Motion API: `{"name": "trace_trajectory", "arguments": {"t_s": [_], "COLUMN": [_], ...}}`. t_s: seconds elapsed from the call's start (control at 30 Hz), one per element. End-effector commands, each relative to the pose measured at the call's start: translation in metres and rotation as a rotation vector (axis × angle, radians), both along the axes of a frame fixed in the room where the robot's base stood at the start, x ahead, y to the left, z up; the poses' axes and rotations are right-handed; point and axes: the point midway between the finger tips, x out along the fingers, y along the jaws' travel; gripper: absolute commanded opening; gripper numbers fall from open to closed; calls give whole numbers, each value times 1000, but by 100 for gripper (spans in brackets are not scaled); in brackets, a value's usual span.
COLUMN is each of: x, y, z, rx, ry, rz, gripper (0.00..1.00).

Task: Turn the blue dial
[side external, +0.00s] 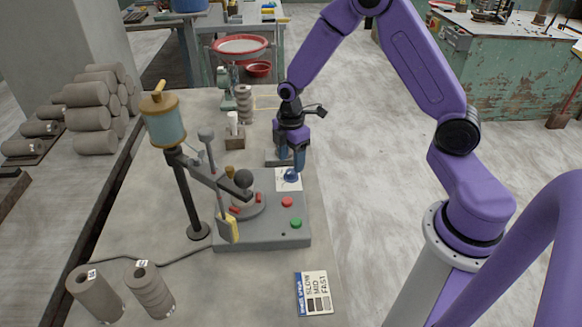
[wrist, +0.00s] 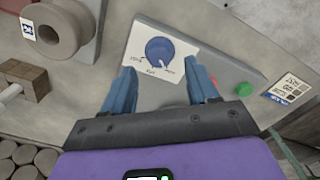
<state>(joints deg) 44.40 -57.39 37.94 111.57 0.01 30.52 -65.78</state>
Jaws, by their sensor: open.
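The blue dial (side external: 291,178) sits on a white marked plate on the grey machine base (side external: 262,236). In the wrist view the dial (wrist: 160,49) lies just ahead of my fingertips, with a white pointer mark at its lower right and small lettering around it. My gripper (side external: 294,164) is above the dial, pointing down. In the wrist view my gripper (wrist: 161,72) is open, with one blue finger on each side of the dial's line and nothing between them. I cannot tell whether a finger touches the dial.
A red button (side external: 286,202) and a green button (side external: 295,223) sit near the dial. A blue canister (side external: 163,122) stands on a post. A speed card (side external: 314,293) lies in front. Clay cylinders (side external: 92,294) stand front left.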

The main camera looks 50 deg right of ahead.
Motion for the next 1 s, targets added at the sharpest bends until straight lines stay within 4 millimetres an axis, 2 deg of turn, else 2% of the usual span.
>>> {"name": "trace_trajectory", "arguments": {"t_s": [0.1, 0.3, 0.67, 0.7, 0.77, 0.8, 0.87, 1.0], "x": [-1, 0, 0, 0, 0, 0, 0, 0], "y": [-1, 0, 0, 0, 0, 0, 0, 0], "z": [-17, -33, -37, -37, -37, -37, -37, -37], "rx": [-1, 0, 0, 0, 0, 0, 0, 0], "ry": [2, 0, -1, -1, -1, -1, -1, 0], "rz": [-1, -1, -1, -1, -1, -1, -1, -2], "gripper": [59, 59, 59, 52, 33, 20, 3, 3]}}
